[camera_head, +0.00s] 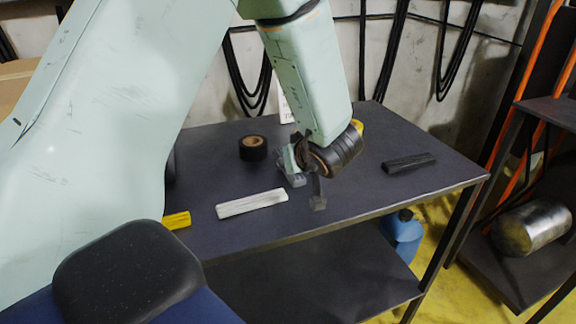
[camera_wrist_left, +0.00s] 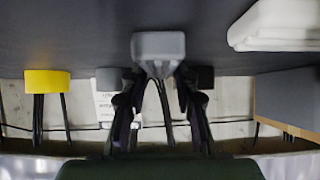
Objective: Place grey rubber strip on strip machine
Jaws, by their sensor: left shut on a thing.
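My left gripper (camera_head: 304,184) is over the middle of the dark table, pointing down. In the left wrist view its two dark fingers (camera_wrist_left: 158,80) are closed on a grey block-like piece, the grey rubber strip (camera_wrist_left: 158,46), seen nearly end-on. In the head view the gripper and arm hide most of the strip. I cannot tell whether it touches the table. My right gripper is not in view. I cannot make out a strip machine in either view.
On the table (camera_head: 350,205) lie a white strip (camera_head: 252,203), a black strip (camera_head: 409,163), a yellow piece (camera_head: 176,221) and a black tape roll (camera_head: 253,147). A blue container (camera_head: 403,237) stands below. A shelf with a metal cylinder (camera_head: 530,228) is at right.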

